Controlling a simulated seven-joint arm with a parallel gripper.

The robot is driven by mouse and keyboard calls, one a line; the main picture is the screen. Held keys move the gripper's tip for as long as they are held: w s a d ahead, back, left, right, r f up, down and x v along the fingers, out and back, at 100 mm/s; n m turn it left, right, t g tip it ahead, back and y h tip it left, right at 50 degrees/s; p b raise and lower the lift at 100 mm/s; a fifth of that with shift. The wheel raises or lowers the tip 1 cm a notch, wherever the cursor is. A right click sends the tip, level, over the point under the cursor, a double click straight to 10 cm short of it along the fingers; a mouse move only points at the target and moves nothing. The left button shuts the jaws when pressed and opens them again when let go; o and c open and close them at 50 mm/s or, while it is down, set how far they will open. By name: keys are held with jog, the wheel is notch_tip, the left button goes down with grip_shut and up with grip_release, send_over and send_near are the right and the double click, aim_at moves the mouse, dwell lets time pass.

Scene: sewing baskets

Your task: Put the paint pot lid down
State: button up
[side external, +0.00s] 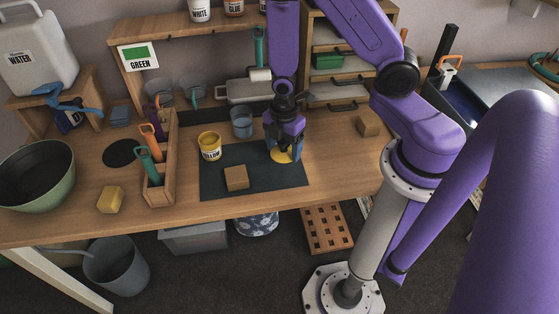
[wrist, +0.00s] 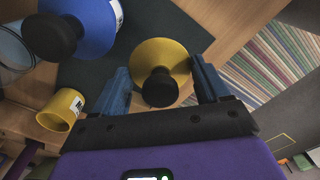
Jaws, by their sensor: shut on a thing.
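The paint pot lid (side external: 280,157) is a yellow disc with a black knob, and it also shows in the wrist view (wrist: 166,52). My gripper (side external: 283,148) points down over the right part of the dark mat (side external: 215,186), shut on the lid. In the wrist view, its two blue fingers (wrist: 163,88) stand on either side of the lid. The lid is low over the mat; I cannot tell whether it touches. The yellow paint pot (side external: 209,148) stands upright near the mat's back left, its top uncovered; it also shows in the wrist view (wrist: 60,110).
A blue pot (wrist: 95,22) with a black knob stands close to the lid. A clear cup (side external: 241,123) is behind the mat. A wooden block (side external: 236,178) lies on the mat. A tool caddy (side external: 160,185) stands left; another block (side external: 369,126) lies right.

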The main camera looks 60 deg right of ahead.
aim_at(283, 170)
jog(key=shift+f, duration=2.95)
jog(key=shift+f, duration=0.1)
jog(key=o, duration=1)
